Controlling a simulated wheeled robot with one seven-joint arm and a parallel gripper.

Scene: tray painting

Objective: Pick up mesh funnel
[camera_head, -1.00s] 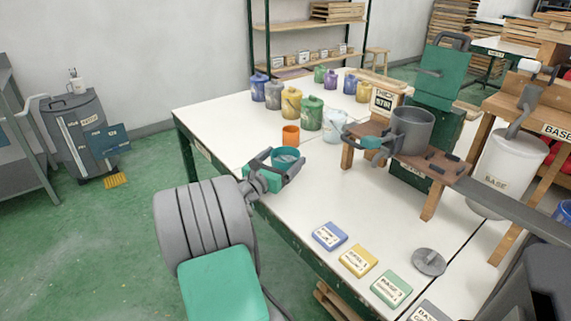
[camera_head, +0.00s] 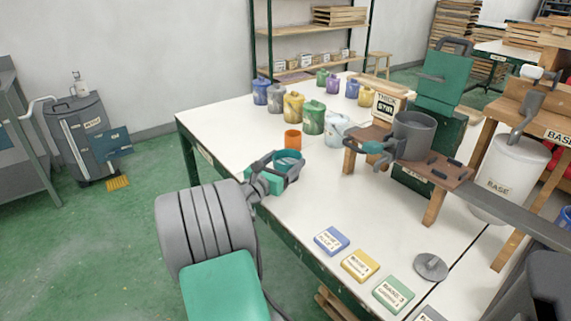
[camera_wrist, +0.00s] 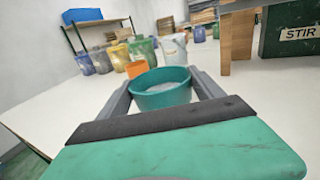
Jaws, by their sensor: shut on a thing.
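The mesh funnel appears to be the round teal cup-shaped piece (camera_head: 288,156) with a pale inside, at the near left part of the white table. It also shows in the wrist view (camera_wrist: 161,92), between the two grey fingers. My gripper (camera_head: 290,171) is shut on it, with one finger along each side. The funnel is upright with its rim up. Its underside is hidden, and I cannot tell whether it touches the table.
An orange cup (camera_head: 292,139) stands just behind the funnel. Several coloured paint jugs (camera_head: 314,117) stand farther back. A wooden stand (camera_head: 430,172) holding a grey pot (camera_head: 414,135) is to the right. Labelled coloured blocks (camera_head: 361,265) lie at the front. The white tabletop (camera_head: 300,215) between is clear.

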